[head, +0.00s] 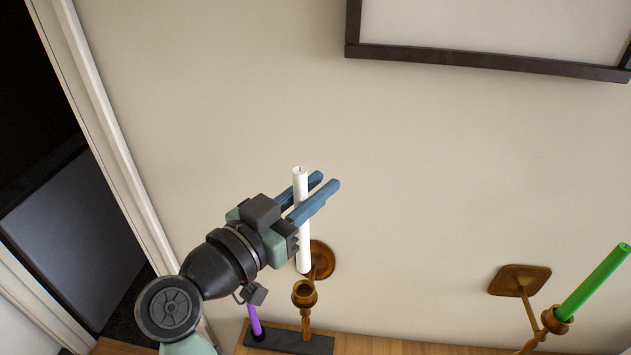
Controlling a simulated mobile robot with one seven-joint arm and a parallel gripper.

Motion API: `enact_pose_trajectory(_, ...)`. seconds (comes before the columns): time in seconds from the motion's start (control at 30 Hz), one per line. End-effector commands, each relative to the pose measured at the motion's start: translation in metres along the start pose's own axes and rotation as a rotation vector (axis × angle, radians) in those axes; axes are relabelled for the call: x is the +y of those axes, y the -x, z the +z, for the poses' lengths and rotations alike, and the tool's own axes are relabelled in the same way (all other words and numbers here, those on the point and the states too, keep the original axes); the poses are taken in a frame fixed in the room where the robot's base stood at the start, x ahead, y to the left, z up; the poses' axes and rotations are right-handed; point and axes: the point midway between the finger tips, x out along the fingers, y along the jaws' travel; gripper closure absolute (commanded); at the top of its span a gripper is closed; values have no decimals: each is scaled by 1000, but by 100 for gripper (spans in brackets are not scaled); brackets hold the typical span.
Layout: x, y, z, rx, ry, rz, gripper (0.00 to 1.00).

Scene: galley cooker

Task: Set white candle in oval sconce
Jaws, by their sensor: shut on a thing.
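My gripper (326,184) has two blue fingers and is shut on the white candle (304,240), around its upper half. The candle is close to upright, with its wick at the top. The brass sconce with the rounded, oval-looking wall plate (325,260) is just below. Its empty-looking cup (304,291) sits under the candle's lower end. In the picture a small gap shows between candle and cup; their depth alignment is hard to tell. The candle partly hides the wall plate.
A second brass sconce with an angular plate (520,280) holds a tilted green candle (594,283) at the right. A purple candle (254,321) stands at a dark block (290,341) on the wooden surface (370,345). A dark frame (490,60) hangs above. A doorway is left.

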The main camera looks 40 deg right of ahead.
Motion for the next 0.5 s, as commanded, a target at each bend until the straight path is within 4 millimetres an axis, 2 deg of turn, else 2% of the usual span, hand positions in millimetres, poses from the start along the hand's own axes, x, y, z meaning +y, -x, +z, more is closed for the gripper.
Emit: enact_pose_trajectory(0.5, 0, 0, 16, 0, 0, 0, 100)
